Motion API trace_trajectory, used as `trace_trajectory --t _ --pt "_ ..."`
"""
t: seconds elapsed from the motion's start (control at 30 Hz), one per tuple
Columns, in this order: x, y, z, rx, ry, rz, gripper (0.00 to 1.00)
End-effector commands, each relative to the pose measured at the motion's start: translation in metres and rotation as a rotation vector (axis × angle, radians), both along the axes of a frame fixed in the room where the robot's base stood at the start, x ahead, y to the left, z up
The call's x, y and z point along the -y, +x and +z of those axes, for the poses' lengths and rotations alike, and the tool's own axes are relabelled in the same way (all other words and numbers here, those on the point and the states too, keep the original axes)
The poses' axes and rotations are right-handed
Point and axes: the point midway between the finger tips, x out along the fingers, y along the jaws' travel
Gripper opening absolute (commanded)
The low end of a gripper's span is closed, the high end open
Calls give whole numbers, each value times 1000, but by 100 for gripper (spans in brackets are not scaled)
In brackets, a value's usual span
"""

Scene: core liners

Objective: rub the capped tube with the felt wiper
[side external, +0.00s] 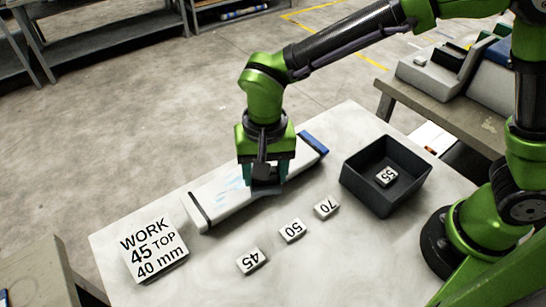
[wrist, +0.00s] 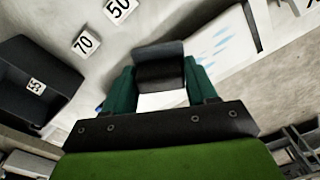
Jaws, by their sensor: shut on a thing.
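The capped tube (side external: 221,197) is a long white liner lying diagonally on the pale table, with a blue cap (side external: 314,144) at its far right end and a dark band near its near left end. Faint blue smears show on its upper face, also in the wrist view (wrist: 217,40). My gripper (side external: 264,172) is over the tube's middle to right part, pointing down. Its teal fingers are shut on the dark grey felt wiper (wrist: 160,70). The wiper's lower edge appears at the tube's top; whether it touches is hard to tell.
Small white blocks marked 45 (side external: 251,260), 50 (side external: 292,230) and 70 (side external: 326,207) lie in front of the tube. A dark open bin (side external: 362,191) at the right holds a block marked 55 (side external: 386,177).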

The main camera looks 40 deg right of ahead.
Motion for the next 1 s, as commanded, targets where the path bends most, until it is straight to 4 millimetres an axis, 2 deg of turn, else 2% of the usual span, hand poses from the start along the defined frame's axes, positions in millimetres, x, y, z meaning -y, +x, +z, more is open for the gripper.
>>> trace_trajectory --t 0.03,0.1,0.2,0.3,0.37,0.57,1.0 --pt "11 19 8 5 2 -65 33" --pt "25 38 18 4 3 -138 33" --pt "40 56 31 -1 6 -222 33" --pt "47 66 42 -11 8 -273 33" --pt "46 65 46 -22 10 -282 33" --pt "46 61 38 -38 7 -283 33" --pt "46 61 -1 -39 6 -283 33"
